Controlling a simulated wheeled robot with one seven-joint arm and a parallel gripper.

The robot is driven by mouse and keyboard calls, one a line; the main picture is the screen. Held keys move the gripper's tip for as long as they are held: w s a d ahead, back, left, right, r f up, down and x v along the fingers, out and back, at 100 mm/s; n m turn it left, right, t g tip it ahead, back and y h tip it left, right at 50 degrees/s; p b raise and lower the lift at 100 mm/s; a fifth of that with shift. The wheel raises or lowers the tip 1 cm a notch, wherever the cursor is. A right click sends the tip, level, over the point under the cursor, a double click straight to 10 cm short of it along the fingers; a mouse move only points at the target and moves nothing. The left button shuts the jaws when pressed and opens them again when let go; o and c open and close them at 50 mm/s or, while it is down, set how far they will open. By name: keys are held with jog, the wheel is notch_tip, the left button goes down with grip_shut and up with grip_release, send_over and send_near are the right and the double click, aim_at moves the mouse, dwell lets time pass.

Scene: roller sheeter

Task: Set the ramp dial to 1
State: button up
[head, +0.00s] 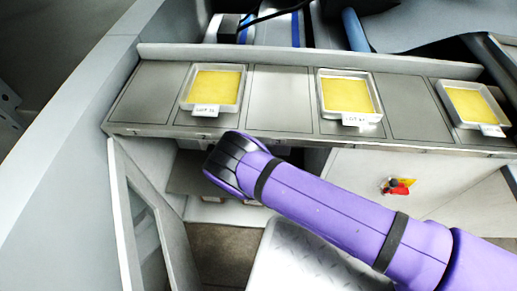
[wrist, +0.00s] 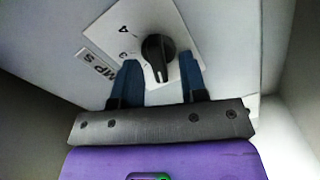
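The ramp dial (wrist: 157,50) is a black knob on a white plate (wrist: 185,38) in the wrist view. The plate carries printed digits; I can read 3 and 4, and others are hidden or unclear. A white mark on the knob points down in the picture, toward my gripper. In the head view the dial and fingers are hidden below the counter.
A metal counter (head: 280,97) runs across the head view with several trays of yellow sheet, such as the left tray (head: 215,85). An open door panel (head: 150,220) stands at lower left. A red and yellow item (head: 398,187) is on the front at right. Walls flank the dial closely.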

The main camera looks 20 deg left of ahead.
jog(key=v, duration=1.1)
jog(key=shift+w+a, duration=0.1)
dwell(0.5)
